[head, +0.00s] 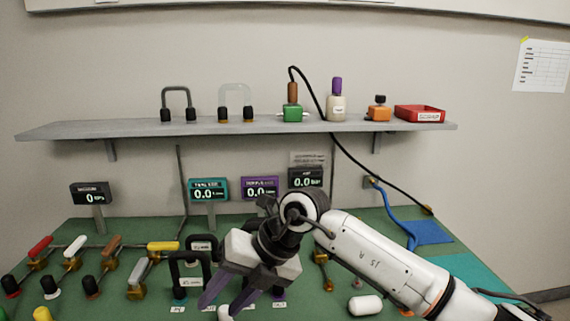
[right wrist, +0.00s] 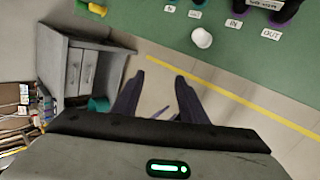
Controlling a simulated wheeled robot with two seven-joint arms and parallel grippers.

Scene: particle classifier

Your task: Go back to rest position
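My right gripper (head: 222,302) hangs over the front part of the green bench (head: 340,225), its purple fingers pointing down and to the left. Its arm comes in from the lower right. In the right wrist view the two fingers (right wrist: 159,78) stand apart with nothing between them, so it is open and empty. There, the fingertips appear over the floor beside the bench edge. A small white piece (right wrist: 201,38) lies on the bench beyond the fingertips. My left gripper is in neither view.
Digital displays (head: 208,189) stand behind the gripper. A grey shelf (head: 150,129) holds small parts and a red tray (head: 420,113). A grey drawer cabinet (right wrist: 85,65) stands on the floor.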

